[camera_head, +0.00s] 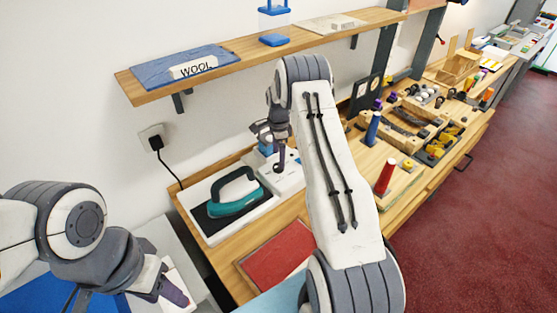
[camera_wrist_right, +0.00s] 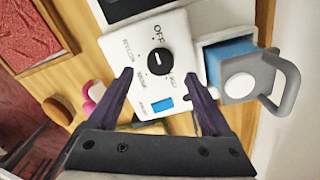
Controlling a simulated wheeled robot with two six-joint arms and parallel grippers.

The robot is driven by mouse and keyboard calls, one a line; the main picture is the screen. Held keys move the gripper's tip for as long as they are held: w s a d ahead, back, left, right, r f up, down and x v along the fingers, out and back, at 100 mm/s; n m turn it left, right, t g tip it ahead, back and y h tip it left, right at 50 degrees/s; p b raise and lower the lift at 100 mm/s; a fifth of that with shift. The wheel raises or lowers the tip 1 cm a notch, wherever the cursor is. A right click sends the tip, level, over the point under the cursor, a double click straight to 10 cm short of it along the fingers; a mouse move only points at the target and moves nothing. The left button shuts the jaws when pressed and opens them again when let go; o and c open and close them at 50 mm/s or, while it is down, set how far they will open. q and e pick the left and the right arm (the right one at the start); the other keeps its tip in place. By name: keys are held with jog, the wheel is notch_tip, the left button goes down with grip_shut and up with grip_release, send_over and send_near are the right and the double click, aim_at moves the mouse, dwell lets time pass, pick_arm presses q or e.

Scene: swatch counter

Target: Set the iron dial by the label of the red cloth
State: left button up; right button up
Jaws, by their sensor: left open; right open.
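The iron dial (camera_wrist_right: 156,64) is a black round knob on a white panel (camera_wrist_right: 180,40). The panel reads OFF at the top and what looks like NYLON at the left; other words are too small to be sure of. I cannot tell the dial's setting. My right gripper (camera_wrist_right: 157,77) is open, its fingers on either side of the dial, contact unclear; it also shows in the head view (camera_head: 279,158). The red cloth (camera_head: 278,258) lies flat on the wooden counter, no label readable on it. My left gripper (camera_head: 172,288) is open, low at the left.
A teal iron (camera_head: 235,192) rests on its stand left of the panel. A blue container (camera_wrist_right: 228,58) with a grey handle stands beside the panel. A blue cloth (camera_head: 160,68) labelled WOOL lies on the shelf (camera_head: 240,50). Red and blue cylinders stand right of my right arm.

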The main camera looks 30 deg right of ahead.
aim_at(278, 168)
jog(key=shift+f+p, duration=0.6)
jog(key=shift+f, duration=1.65)
grip_shut()
jog(key=shift+f+n+b, duration=0.2)
jog(key=shift+n+b, duration=0.8)
jog(key=shift+b, duration=0.15)
jog(key=n+b, duration=0.3)
jog(key=shift+n, duration=0.3)
jog(key=n+b, duration=0.2)
jog(key=n, duration=0.1)
jog(key=shift+r+n, duration=0.1)
jog(key=shift+n, duration=0.2)
jog(key=n+b, duration=0.1)
jog(key=n, duration=0.3)
jog(key=shift+n+b, duration=0.3)
jog(key=shift+b, duration=0.05)
jog(key=n+b, duration=0.1)
jog(key=n, duration=0.4)
jog(key=shift+r, duration=0.1)
jog(key=n+b, duration=0.1)
jog(key=n, duration=0.4)
jog(key=shift+n, duration=0.4)
jog(key=n, duration=0.5)
jog(key=shift+w, duration=0.1)
jog(key=n, duration=0.6)
jog(key=shift+r+b, duration=0.1)
jog(key=shift+b, duration=0.25)
jog(key=shift+n, duration=0.4)
